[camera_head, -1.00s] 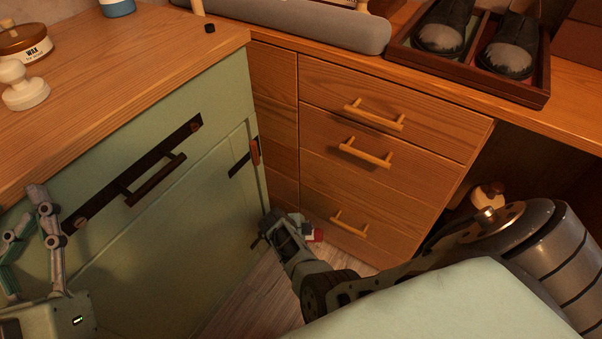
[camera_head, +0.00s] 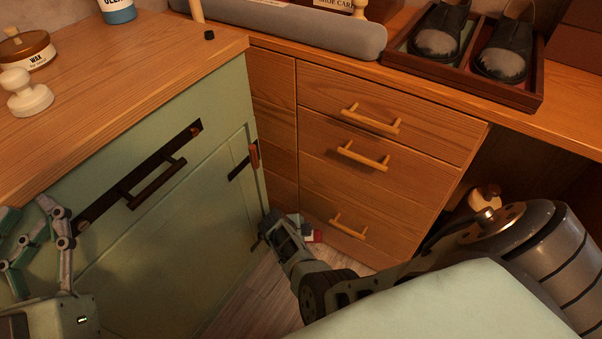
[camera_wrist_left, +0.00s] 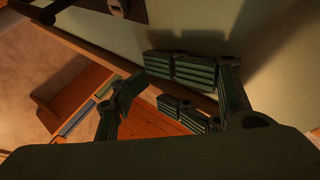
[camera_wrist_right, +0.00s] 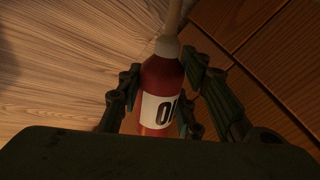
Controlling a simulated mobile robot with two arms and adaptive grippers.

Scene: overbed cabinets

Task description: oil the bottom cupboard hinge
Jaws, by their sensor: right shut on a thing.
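The oil bottle (camera_wrist_right: 160,95) is red with a white label and a pale nozzle. My right gripper (camera_wrist_right: 165,105) is shut around its body in the right wrist view. In the head view this gripper (camera_head: 275,228) is low by the right edge of the green cupboard (camera_head: 185,235), and a small red and white patch shows beside it. The bottom hinge is not clear; my right gripper is near that corner. My left gripper (camera_head: 42,245) is open and empty in front of the cupboard, at the left.
A dark bar handle (camera_head: 155,184) crosses the green front. Wooden drawers (camera_head: 385,160) with bar handles stand to the right of the cupboard. A wax tin (camera_head: 28,50) and a white knobbed stamp-like object (camera_head: 27,95) are on the counter. A shoe tray (camera_head: 515,95) is at the back right.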

